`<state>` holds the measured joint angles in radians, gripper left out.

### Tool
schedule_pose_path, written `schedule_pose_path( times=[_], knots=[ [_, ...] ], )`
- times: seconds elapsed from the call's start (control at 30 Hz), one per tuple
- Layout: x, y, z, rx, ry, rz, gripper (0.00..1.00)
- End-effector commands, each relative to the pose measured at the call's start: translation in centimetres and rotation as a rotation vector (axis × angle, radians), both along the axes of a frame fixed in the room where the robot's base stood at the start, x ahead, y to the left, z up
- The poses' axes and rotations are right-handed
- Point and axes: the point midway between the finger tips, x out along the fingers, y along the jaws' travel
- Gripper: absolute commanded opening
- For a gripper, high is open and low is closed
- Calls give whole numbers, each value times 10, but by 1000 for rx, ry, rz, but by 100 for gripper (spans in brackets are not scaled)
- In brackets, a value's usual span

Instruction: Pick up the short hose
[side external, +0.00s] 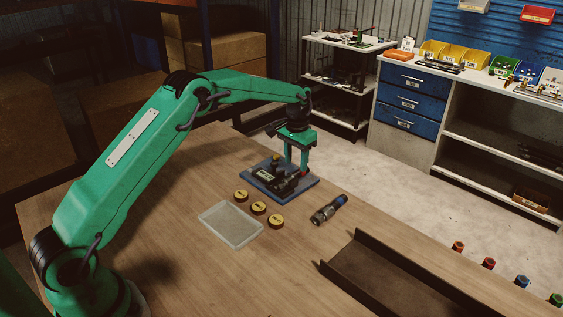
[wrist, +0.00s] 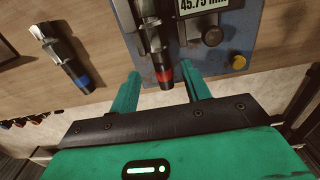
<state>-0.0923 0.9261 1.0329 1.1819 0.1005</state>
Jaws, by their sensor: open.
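My gripper (side external: 297,166) is open, fingers down, at the right side of a crimper (side external: 263,184) on a blue base plate. In the wrist view my gripper (wrist: 162,74) has one finger on each side of a dark hose piece with a red band (wrist: 163,75). A gap shows on both sides of it. This piece points out from the crimper, and its far end is hidden there. A second short hose piece with a metal fitting and a blue band (wrist: 79,76) lies apart on the table. It also shows in the side view (side external: 329,209).
Several yellow-topped round pieces (side external: 259,208) lie beside a clear shallow tray (side external: 231,225). A dark open channel tray (side external: 390,274) takes up the table's front right. Bare wood lies around the blue-banded piece.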

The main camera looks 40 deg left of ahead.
Motion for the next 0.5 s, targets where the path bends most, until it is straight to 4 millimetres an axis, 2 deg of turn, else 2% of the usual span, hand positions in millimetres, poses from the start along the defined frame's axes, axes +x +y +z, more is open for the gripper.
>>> schedule_pose_path(
  times=[0.3,0.5],
  knots=[
    [-1,1,-36,0,4,0,47],
    [-1,1,-46,0,1,0,47]
  ],
)
